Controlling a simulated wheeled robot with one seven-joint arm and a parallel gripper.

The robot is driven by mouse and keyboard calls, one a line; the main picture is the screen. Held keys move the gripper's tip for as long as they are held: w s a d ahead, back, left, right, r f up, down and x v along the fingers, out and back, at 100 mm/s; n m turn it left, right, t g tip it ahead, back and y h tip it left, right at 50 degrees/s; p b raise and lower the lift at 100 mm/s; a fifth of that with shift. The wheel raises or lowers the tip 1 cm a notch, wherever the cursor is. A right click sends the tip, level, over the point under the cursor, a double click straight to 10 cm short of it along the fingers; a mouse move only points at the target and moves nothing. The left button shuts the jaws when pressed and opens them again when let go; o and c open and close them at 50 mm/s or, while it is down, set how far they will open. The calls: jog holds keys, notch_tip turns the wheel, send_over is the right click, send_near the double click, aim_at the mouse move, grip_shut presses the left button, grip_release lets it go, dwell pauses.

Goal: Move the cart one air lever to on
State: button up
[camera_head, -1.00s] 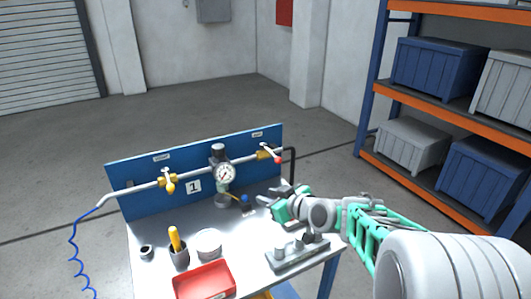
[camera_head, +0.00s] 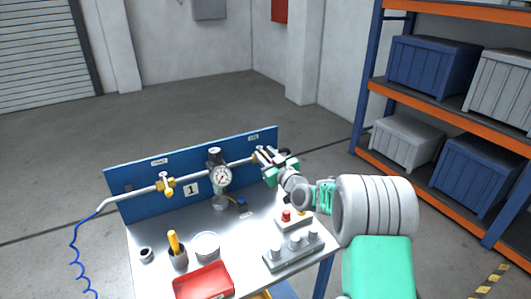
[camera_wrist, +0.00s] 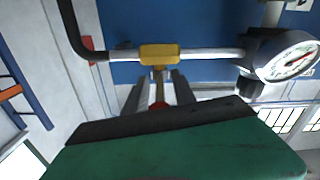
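Cart one's blue panel (camera_head: 135,196), marked with a 1 plate (camera_head: 191,189), carries a pipe with two yellow valves. The left valve (camera_head: 165,186) has a yellow lever hanging down. The right valve is mostly hidden behind my gripper (camera_head: 267,157) in the head view. In the wrist view, its yellow body (camera_wrist: 159,54) sits on the pipe. Its lever (camera_wrist: 159,88), with red at the end, points toward my wrist. My gripper (camera_wrist: 157,80) has a finger on each side of this lever, with gaps visible. The panel labels are too small to read.
A pressure gauge (camera_head: 221,177) stands between the valves. A black pipe (camera_wrist: 75,32) bends near the right valve. Shelving stands farther right.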

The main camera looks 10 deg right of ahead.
jog(key=shift+c, duration=0.5)
grip_shut()
dwell(0.9)
